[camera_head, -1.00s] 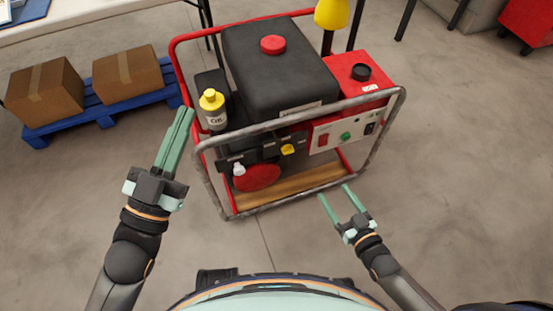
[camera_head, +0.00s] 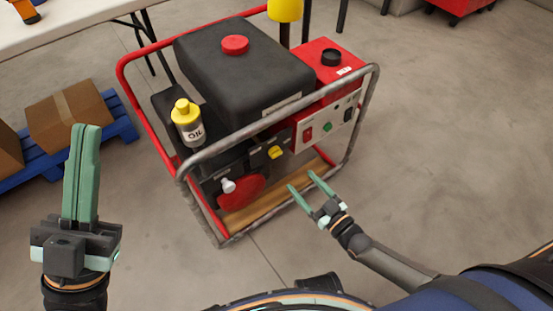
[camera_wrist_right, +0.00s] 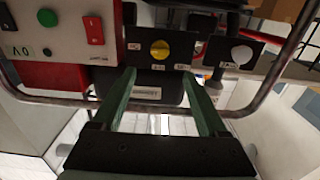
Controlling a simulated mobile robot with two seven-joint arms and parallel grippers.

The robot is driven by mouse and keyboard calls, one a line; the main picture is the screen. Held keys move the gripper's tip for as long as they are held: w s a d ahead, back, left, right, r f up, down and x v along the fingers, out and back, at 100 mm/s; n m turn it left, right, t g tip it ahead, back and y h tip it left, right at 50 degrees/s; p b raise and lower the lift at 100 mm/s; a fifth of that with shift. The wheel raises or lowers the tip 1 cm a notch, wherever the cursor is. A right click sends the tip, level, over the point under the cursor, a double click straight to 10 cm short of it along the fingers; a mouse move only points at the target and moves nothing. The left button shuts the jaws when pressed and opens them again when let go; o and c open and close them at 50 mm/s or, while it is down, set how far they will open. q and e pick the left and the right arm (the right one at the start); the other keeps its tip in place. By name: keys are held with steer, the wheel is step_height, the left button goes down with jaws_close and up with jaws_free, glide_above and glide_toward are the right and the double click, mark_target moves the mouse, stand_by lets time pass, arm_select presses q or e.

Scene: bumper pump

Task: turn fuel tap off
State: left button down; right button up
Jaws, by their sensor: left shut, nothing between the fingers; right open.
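A pump unit with a black tank (camera_head: 240,70) stands in a red and grey tube frame. A yellow knob (camera_head: 275,152) sits on the dark panel on its front; in the right wrist view the yellow knob (camera_wrist_right: 159,49) has small labels around it, too small to read. My left gripper (camera_head: 88,130) is shut and empty, left of the frame.
The grey frame bar (camera_head: 270,119) crosses in front of the panel. A red recoil disc (camera_head: 240,190) is beside the white knob. A yellow-capped oil bottle (camera_head: 188,125) stands on the left. A control panel (camera_head: 325,127) has a green button. Cardboard boxes (camera_head: 68,115) lie far left.

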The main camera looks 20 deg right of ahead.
mark_target(275, 153)
steer(key=b+x, duration=0.3)
steer(key=x, duration=0.8)
steer(key=shift+b, duration=0.35)
steer(key=shift+w, duration=0.15)
jaws_close()
